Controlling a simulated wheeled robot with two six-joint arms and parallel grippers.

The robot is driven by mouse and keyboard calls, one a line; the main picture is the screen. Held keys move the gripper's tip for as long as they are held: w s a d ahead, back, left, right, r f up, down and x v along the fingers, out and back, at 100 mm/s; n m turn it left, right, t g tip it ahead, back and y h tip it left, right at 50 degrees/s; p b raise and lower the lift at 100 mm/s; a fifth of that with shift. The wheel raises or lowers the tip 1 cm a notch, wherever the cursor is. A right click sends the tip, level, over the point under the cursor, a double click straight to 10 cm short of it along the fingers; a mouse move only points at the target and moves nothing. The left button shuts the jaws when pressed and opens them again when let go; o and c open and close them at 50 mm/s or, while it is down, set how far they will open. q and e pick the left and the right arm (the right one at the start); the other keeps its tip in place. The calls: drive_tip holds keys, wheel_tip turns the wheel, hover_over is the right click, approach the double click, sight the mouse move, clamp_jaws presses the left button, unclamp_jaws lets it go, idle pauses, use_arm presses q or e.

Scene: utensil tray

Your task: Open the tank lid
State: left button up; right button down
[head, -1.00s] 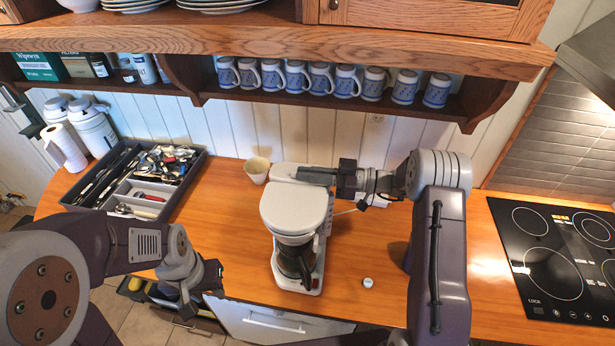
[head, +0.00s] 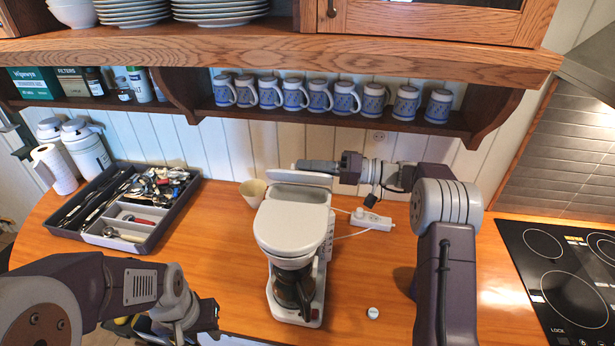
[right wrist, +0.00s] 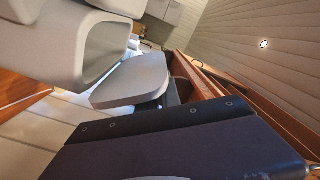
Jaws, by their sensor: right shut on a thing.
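A light grey coffee maker (head: 290,228) with a dark glass jug (head: 293,290) stands upright on the wooden counter. Its tank lid (head: 300,177) is tilted up at the back, with the tank opening showing in front of it. My right gripper (head: 318,167) reaches in from the right and is shut on the lid's upper edge; the fingertips are hard to make out. In the right wrist view the lid (right wrist: 132,82) is a grey slab just beyond my gripper. My left gripper (head: 207,318) hangs at the front edge, apart from the machine, its jaws unclear.
A utensil tray (head: 150,240) lies at the left. A beige cup (head: 253,192) stands behind the machine, and a white power strip (head: 371,220) lies to its right. A small white cap (head: 373,313) lies in front. A mug shelf (head: 330,118) hangs above; a black hob (head: 560,275) is at the right.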

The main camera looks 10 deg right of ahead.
drive_tip(key=m, duration=0.1)
drive_tip(key=w+m, duration=0.2)
drive_tip(key=shift+d+r+p, duration=0.3)
drive_tip(key=shift+d+p, duration=0.05)
drive_tip(key=shift+w+d+f+m+p, duration=0.1)
drive_tip(key=shift+w+d+m+p, duration=0.1)
drive_tip(key=shift+w+m, duration=0.35)
drive_tip(key=shift+w+d+f+m+p, duration=0.1)
drive_tip(key=shift+w+m+p, duration=0.1)
drive_tip(key=shift+m, duration=0.65)
drive_tip(key=c, duration=1.5)
unclamp_jaws()
drive_tip(key=shift+c, duration=0.2)
drive_tip(key=shift+f, duration=0.1)
